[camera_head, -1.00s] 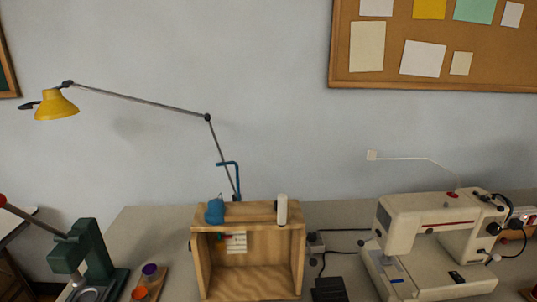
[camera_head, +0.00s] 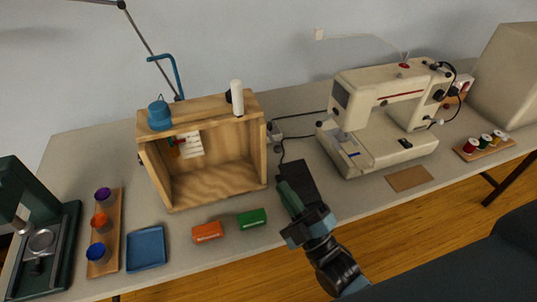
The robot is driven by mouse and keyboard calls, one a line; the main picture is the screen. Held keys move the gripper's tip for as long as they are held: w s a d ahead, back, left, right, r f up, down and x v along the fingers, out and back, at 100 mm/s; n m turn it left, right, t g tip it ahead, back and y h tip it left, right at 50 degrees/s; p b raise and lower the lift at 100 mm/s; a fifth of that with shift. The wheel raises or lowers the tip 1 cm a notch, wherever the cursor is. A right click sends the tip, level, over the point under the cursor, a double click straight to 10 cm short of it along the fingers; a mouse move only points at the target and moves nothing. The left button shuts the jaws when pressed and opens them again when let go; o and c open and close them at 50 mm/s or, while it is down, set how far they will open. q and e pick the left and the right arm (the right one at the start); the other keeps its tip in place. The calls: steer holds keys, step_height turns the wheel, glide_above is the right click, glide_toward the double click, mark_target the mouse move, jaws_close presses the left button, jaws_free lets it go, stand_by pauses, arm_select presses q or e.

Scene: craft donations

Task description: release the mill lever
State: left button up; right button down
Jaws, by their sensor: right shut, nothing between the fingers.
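The dark green mill (camera_head: 40,235) stands at the far left edge, a metal round part on its base. Its lever does not show now; the mill's top left is cut off by the picture edge. My right gripper (camera_head: 288,192) is in the lower middle, shut and empty, over the table's front part beside a black pedal (camera_head: 302,180). It is far to the right of the mill and not touching it. My left gripper is not in view.
Between mill and gripper are a wooden rack with coloured cups (camera_head: 104,255), a blue tray (camera_head: 147,248), an orange block (camera_head: 207,232) and a green block (camera_head: 252,219). An open wooden box (camera_head: 266,150) stands behind. A sewing machine (camera_head: 385,115) stands to the right.

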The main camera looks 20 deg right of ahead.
mark_target(272, 140)
steer(key=r+p+x, duration=0.1)
steer(key=p+x, duration=0.1)
steer(key=x, duration=0.8)
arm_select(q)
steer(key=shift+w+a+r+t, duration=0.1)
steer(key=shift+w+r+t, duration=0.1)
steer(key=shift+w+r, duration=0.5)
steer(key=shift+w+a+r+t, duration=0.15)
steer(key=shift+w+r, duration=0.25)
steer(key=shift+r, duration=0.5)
arm_select(e)
steer(key=shift+w+d+f, duration=0.15)
steer(key=shift+d+f, duration=0.6)
steer(key=shift+d, duration=0.05)
steer(key=shift+w+d+f, duration=0.1)
steer(key=shift+d+f, duration=0.65)
steer(key=shift+d, duration=0.05)
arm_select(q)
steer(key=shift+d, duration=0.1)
